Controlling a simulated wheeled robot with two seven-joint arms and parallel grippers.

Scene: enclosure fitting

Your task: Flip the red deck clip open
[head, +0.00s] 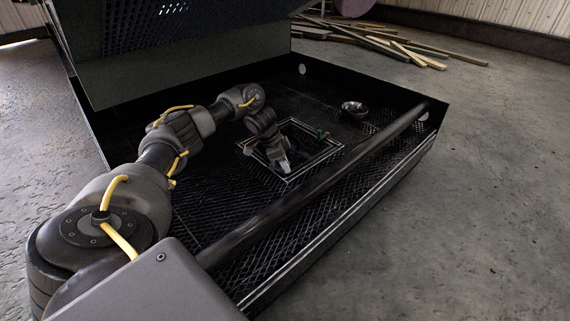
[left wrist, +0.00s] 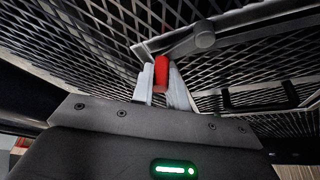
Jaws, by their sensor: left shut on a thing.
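The red deck clip (left wrist: 161,72) shows in the left wrist view, upright between the two pale fingers of my left gripper (left wrist: 162,84). The gripper is shut on it. The clip's upper end is near a grey bar and a round knob (left wrist: 205,35) by the black mesh deck. I cannot tell whether the clip is open or closed. In the head view my left gripper (head: 284,164) reaches into the square framed opening (head: 318,166) of the mesh deck, and the clip is hidden there. My right gripper is not in view.
A long dark bar (head: 320,172) crosses the enclosure in front of the opening. A raised lid (head: 190,68) stands at the back left. A small metal bowl (head: 354,108) sits on the deck to the right. Planks (head: 385,42) lie on the floor behind.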

